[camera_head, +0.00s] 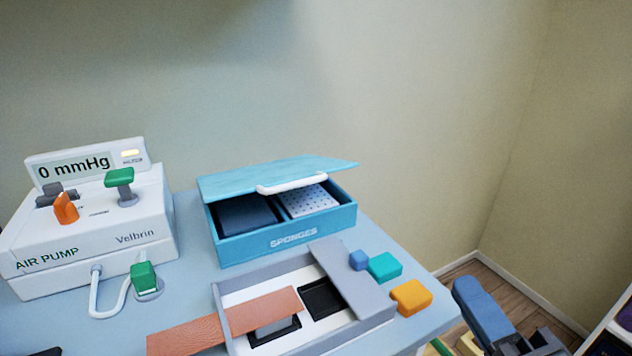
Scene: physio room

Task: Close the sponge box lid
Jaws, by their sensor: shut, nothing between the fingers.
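The sponge box (268,242) is a blue box marked SPONGES, standing upright on the table. Its lighter blue lid (260,177) is partly open. The lid slants over the back of the box, with its front edge raised clear of the front wall. A white bar handle (292,183) runs along that front edge. Through the gap I see a dark block (247,216) on the left and a white dotted block (306,201) on the right. My gripper cannot be made out in this view.
An air pump (90,232) with a hose stands left of the box. In front is a grey tray (372,335) with a brown strip (200,333) and grey panel (345,277) across it. Blue, teal (384,267) and orange (411,297) blocks lie right of it. A wall stands behind.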

